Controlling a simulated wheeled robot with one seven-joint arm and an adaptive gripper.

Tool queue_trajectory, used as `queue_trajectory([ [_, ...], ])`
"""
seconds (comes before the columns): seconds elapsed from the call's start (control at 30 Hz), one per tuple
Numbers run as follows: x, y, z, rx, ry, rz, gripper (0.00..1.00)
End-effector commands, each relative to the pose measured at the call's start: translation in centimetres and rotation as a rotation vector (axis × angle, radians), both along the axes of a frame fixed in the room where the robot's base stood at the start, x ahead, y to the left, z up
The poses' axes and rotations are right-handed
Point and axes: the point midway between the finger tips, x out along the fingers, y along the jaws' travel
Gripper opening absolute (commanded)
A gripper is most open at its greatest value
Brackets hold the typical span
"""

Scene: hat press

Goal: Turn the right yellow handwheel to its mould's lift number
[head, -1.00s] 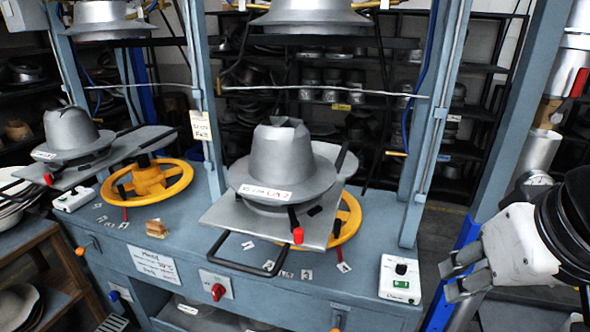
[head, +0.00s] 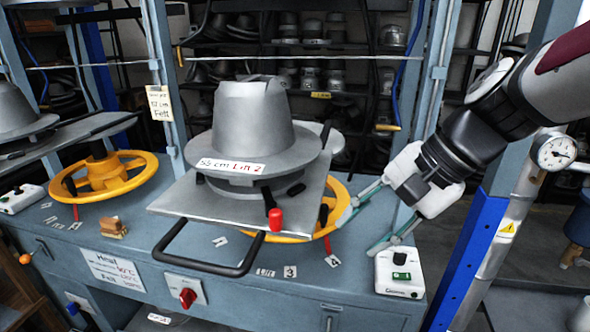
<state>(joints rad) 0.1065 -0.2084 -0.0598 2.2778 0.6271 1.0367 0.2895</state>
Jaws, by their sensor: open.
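The right yellow handwheel (head: 338,205) lies flat on the blue bench, mostly hidden under the right mould's plate; its right rim shows. The grey hat-shaped mould (head: 255,125) above it carries a label (head: 230,167) that reads "55 cm Lift 2". Small white number tags lie on the bench around the wheel; one reads "3" (head: 290,271) and one reads "Lift" (head: 265,272). A red pointer stripe (head: 328,246) shows at the wheel's front. My gripper (head: 352,238) is open and empty, its fingers at the right of the wheel's rim; contact cannot be told.
A black loop handle (head: 205,262) and a red-knobbed lever (head: 275,218) stick out in front of the plate. A white control box (head: 399,272) stands just below my gripper. A blue post (head: 425,125) rises behind it. The left yellow handwheel (head: 105,175) is far left.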

Motion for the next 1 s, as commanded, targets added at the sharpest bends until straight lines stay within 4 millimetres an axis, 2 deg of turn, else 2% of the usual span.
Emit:
queue_trajectory([
  [0.03, 2.7, 0.2, -2.5, 0.065, 0.053, -0.061, 0.4],
  [0.2, 8.8, 0.7, -6.4, 0.261, 0.187, -0.253, 0.4],
  [0.27, 10.3, 0.7, -6.5, 0.325, 0.232, -0.318, 0.4],
  [0.37, 13.5, 0.4, -7.8, 0.44, 0.31, -0.435, 0.4],
  [0.6, 22.0, -2.2, -12.8, 0.733, 0.498, -0.739, 0.4],
  [0.7, 24.4, -3.3, -14.4, 0.82, 0.545, -0.825, 0.4],
  [0.8, 25.9, -4.2, -15.5, 0.875, 0.573, -0.881, 0.4],
  [0.9, 26.5, -4.5, -15.9, 0.9, 0.586, -0.906, 0.4],
  [1.0, 26.9, -3.9, -16.2, 0.904, 0.589, -0.908, 0.4],
])
